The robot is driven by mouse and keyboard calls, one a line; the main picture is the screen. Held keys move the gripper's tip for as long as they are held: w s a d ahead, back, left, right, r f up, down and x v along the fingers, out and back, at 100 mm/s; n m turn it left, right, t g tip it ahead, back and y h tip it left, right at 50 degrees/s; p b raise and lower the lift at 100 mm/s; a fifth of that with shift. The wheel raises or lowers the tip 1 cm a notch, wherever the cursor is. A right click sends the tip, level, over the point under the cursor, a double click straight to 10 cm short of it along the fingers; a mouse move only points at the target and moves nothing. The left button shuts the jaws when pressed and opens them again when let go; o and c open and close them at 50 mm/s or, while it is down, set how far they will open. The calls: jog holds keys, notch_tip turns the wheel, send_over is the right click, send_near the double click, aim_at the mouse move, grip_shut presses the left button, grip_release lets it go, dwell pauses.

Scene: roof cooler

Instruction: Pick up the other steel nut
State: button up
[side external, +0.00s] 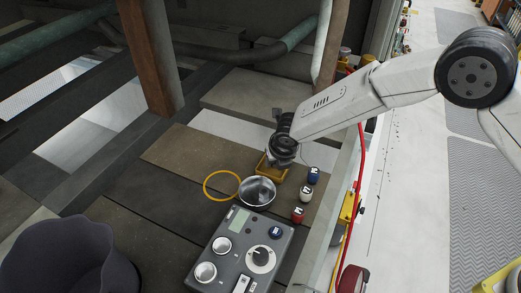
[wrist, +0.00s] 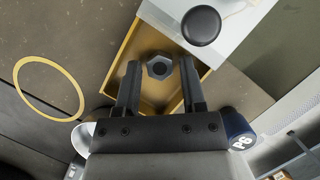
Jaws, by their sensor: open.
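A grey hexagonal steel nut (wrist: 158,67) lies in a shallow yellow tray (wrist: 128,52). In the wrist view the nut is between the tips of my gripper (wrist: 160,74), with a gap to the finger on each side. The fingers are apart and hold nothing. Whether the tips are down at the nut's height is hard to tell. In the side external view my gripper (side external: 283,158) is over the yellow tray (side external: 264,173) and covers much of it, so the nut is hidden there. No second nut shows.
A steel bowl (side external: 257,191) stands close beside the tray, with a yellow ring (side external: 206,182) to its left. Blue (side external: 313,175), white (side external: 305,195) and red (side external: 297,214) pieces stand to the right. A control box (side external: 232,255) is in front. A black knob (wrist: 201,25) sits beyond the tray.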

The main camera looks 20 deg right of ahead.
grip_shut()
jog(key=shift+r, duration=0.2)
dwell(0.3)
jog(key=shift+r, duration=0.5)
notch_tip(320, 180, up, 2)
jog(key=shift+r, duration=0.1)
jog(key=s+d+r, duration=0.5)
jog(key=s+r, duration=0.4)
jog(key=s, duration=0.4)
jog(key=shift+r, duration=0.25)
